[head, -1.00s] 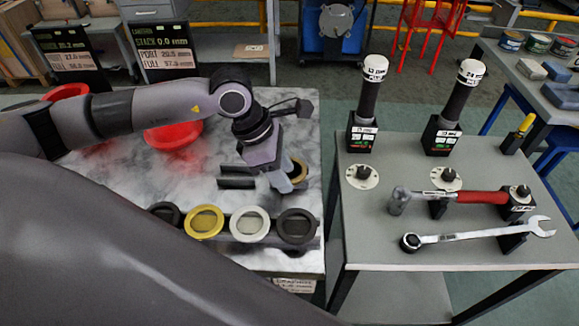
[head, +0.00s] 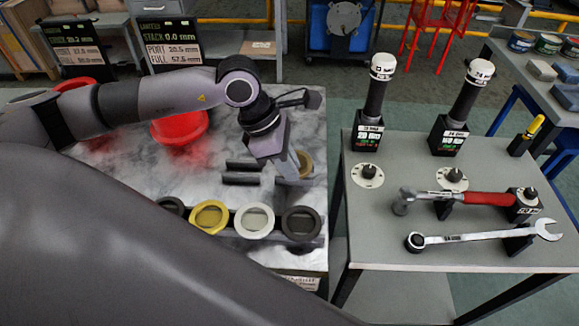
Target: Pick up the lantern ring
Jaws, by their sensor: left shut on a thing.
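The lantern ring, a tan, brass-coloured ring (head: 306,163), is at the right side of the marble-topped table (head: 215,160). My left gripper (head: 298,170) points down and is shut on this ring. The gripper's fingers hide the left part of the ring. I cannot tell whether the ring is clear of the surface. My right gripper is not in view.
A rack along the table's front edge holds a yellow ring (head: 209,217), a pale ring (head: 254,220) and dark rings (head: 301,222). A red bowl (head: 180,128) stands behind.

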